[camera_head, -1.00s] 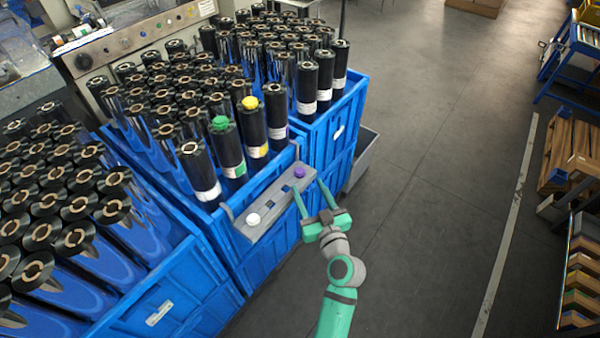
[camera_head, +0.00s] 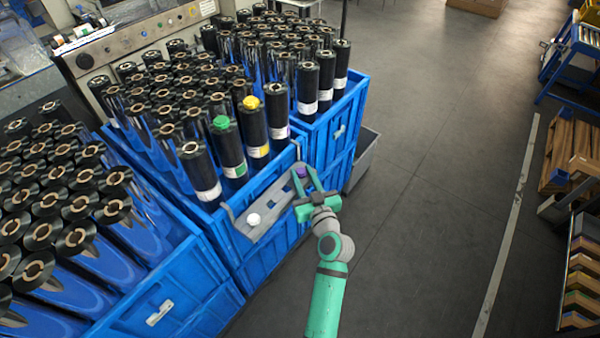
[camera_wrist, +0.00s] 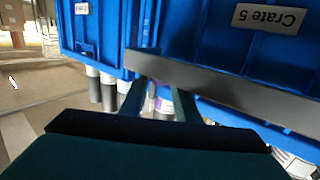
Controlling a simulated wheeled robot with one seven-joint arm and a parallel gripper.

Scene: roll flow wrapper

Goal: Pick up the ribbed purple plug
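The purple plug (camera_head: 301,172) sits at the far right end of the grey shelf (camera_head: 276,203) on the front of a blue crate. Its ribs are too small to make out. My gripper (camera_head: 303,171) reaches over the shelf from the front, with one finger on each side of the plug. The fingers stand apart, and I cannot tell whether they touch it. In the wrist view, my open fingers (camera_wrist: 160,100) extend past the shelf edge (camera_wrist: 225,84). The plug is not clear in that view.
A white plug (camera_head: 253,219) lies on the shelf's near left end. Behind it stand black film rolls, one with a green plug (camera_head: 221,122) and one with a yellow plug (camera_head: 250,102). Blue crates (camera_head: 333,125) fill the left.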

